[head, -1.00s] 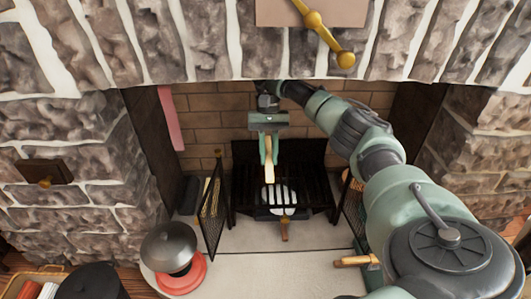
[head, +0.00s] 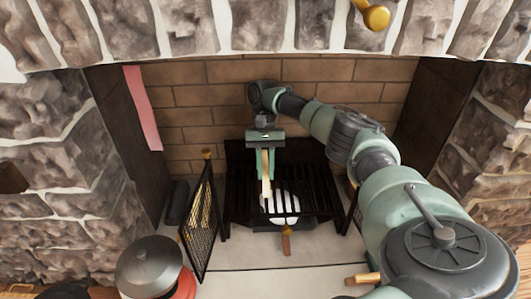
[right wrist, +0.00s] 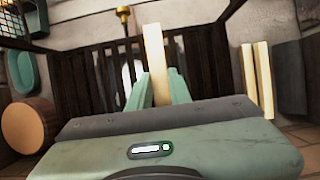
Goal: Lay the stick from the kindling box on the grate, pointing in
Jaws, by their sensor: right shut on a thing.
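My right gripper (head: 265,165) is shut on a pale wooden stick (head: 266,190), above the black grate (head: 325,190) in the fireplace. The stick points down and toward the front from the fingers. Its lower end shows against the grate bars; I cannot tell whether it touches them. In the right wrist view the stick (right wrist: 156,62) stands out between the fingers (right wrist: 158,88), with the dark bars (right wrist: 88,75) of the grate behind it. My left gripper is not in view. I cannot make out a kindling box.
A mesh screen panel (head: 203,225) stands left of the grate, with pale sticks behind it; two pale sticks (right wrist: 265,80) show in the right wrist view. A round white thing with a wooden handle (head: 286,243) sits low at the grate.

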